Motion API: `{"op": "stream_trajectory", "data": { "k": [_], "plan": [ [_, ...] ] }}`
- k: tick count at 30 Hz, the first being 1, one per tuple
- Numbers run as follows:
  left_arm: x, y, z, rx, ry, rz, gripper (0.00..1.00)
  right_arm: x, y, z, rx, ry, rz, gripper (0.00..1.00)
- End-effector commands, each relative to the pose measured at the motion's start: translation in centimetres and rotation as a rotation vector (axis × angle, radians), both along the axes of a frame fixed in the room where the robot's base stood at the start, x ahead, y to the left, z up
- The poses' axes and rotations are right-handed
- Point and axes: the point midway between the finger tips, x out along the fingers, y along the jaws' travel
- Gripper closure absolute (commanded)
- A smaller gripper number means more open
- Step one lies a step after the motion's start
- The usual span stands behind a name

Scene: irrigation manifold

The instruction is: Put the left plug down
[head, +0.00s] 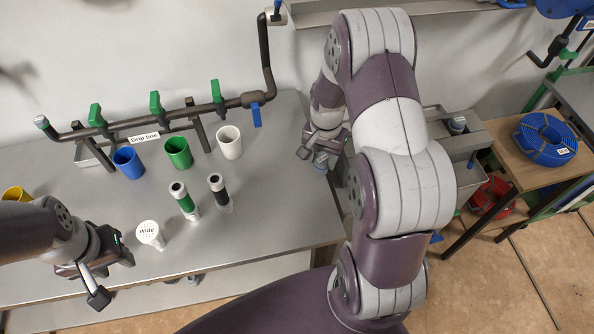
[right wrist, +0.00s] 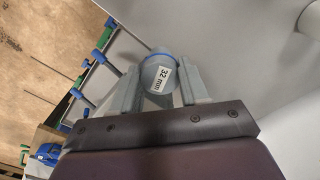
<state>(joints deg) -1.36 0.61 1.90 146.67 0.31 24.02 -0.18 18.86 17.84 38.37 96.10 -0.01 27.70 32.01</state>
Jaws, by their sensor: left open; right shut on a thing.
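A grey plug (right wrist: 160,74) with a blue ring and a "32 mm" label is between the two fingers of my right gripper (right wrist: 160,88). In the head view the plug (head: 321,160) shows small at my right gripper (head: 326,150), over the right end of the grey bench (head: 285,215); whether it touches the bench I cannot tell. My left gripper (head: 113,279) is open and empty near the bench's front left edge.
Blue (head: 128,162), green (head: 178,152) and white (head: 229,142) cups stand below the pipe. Green-banded (head: 184,199) and black (head: 218,190) cylinders and a white "wide" piece (head: 150,234) are in front. A grey tray (head: 455,140) holds a small grey part (head: 457,125).

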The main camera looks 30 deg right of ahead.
Motion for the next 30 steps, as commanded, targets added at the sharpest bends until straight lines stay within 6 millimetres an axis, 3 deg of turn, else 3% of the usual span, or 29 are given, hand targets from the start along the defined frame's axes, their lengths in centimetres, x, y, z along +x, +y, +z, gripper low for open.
{"op": "stream_trajectory", "data": {
  "k": [3, 7, 15, 26, 27, 29, 30],
  "plan": [
    [0.0, 0.0, 0.8, 0.0, 0.0, 0.001, 0.57, 1.9, 2.5, -1.6, 0.0, 0.003, 0.004, 0.92],
    [0.0, 0.0, 1.0, 0.0, 0.0, 0.001, 0.57, 3.1, 3.9, -2.8, 0.0, 0.001, 0.001, 0.92],
    [0.0, 0.0, 1.9, 0.0, 0.0, 0.0, 0.57, 3.4, 4.2, -6.8, 0.0, 0.001, -0.003, 0.92],
    [0.0, 0.0, 1.5, 0.0, 0.0, 0.0, 0.57, 3.4, 4.1, -7.5, 0.0, 0.0, -0.003, 0.92],
    [0.0, 0.0, 1.5, 0.0, 0.001, 0.0, 0.57, 3.4, 4.1, -7.6, 0.0, 0.0, -0.003, 0.52],
    [0.0, 0.0, 1.6, 0.0, 0.0, 0.0, 0.57, 3.4, 4.1, -7.5, 0.0, 0.0, -0.003, 0.33],
    [0.0, 0.0, 1.6, 0.0, 0.0, 0.0, 0.57, 3.4, 4.1, -7.4, 0.0, 0.0, -0.003, 0.3]
  ]
}}
